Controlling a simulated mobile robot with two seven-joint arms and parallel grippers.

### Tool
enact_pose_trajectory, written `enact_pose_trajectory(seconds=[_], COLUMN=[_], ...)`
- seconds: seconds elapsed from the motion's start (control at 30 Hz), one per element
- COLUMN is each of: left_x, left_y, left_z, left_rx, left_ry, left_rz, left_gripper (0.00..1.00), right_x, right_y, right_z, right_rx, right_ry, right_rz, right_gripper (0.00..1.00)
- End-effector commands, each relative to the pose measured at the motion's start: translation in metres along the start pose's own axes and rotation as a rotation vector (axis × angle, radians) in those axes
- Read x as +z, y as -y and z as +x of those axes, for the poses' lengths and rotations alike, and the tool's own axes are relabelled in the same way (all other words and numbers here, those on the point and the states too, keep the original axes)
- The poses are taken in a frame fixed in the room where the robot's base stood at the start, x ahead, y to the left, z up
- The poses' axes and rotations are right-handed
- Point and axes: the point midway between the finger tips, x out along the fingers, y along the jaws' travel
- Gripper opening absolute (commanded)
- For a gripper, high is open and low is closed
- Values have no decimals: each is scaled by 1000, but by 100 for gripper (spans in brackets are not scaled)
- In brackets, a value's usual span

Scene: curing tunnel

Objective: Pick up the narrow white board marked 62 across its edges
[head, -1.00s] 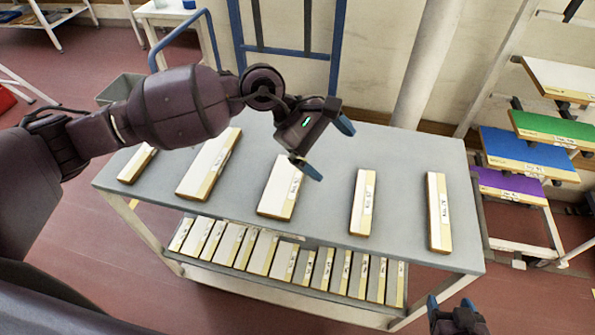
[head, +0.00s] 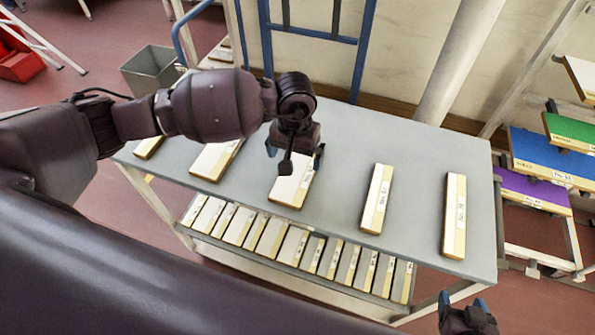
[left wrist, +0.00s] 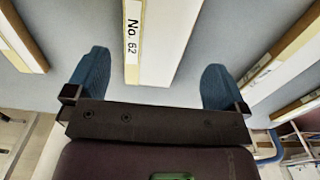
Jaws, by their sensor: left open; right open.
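The white board marked No. 62 (left wrist: 170,35) lies in the middle of the left wrist view, with a cream edge strip carrying its label. In the head view it appears to be the middle board (head: 291,190) on the grey table top, partly hidden by my left gripper (head: 294,158). The fingers of my left gripper (left wrist: 156,75) are open, one to each side of the board, with gaps between. The gripper holds nothing; its exact height over the board cannot be told. My right gripper (head: 466,305) is open and empty, off the table's front right corner.
Other boards lie apart on the table (head: 335,210), two to the right (head: 376,198) (head: 454,215) and two to the left. A lower shelf holds a row of several boards (head: 300,248). A rack with coloured boards (head: 538,152) stands at the right.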

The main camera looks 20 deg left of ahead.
Motion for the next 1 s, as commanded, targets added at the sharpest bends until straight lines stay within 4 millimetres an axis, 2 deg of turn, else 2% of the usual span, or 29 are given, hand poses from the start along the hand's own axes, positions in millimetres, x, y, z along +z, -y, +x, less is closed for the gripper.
enact_pose_trajectory(seconds=[0.23, 0.5, 0.6, 0.87, 1.0], left_x=[1, 2, 1, 1, 1], left_y=[-1, -4, -4, -4, -4], left_z=[15, 50, 58, 61, 61], left_rx=[1, 2, 1, 1, 1], left_ry=[2, 3, 1, 0, 0], left_rz=[0, -2, -2, -1, -1], left_gripper=[100, 100, 100, 100, 82], right_x=[-9, -16, -15, -9, -7], right_y=[0, 0, -1, -1, -1], right_z=[2, -1, -2, -6, -6], right_rx=[-2, -2, -1, 1, 2], right_ry=[-13, -18, -15, -3, 0], right_rz=[-2, -2, -1, 0, 1], right_gripper=[67, 67, 67, 67, 67])
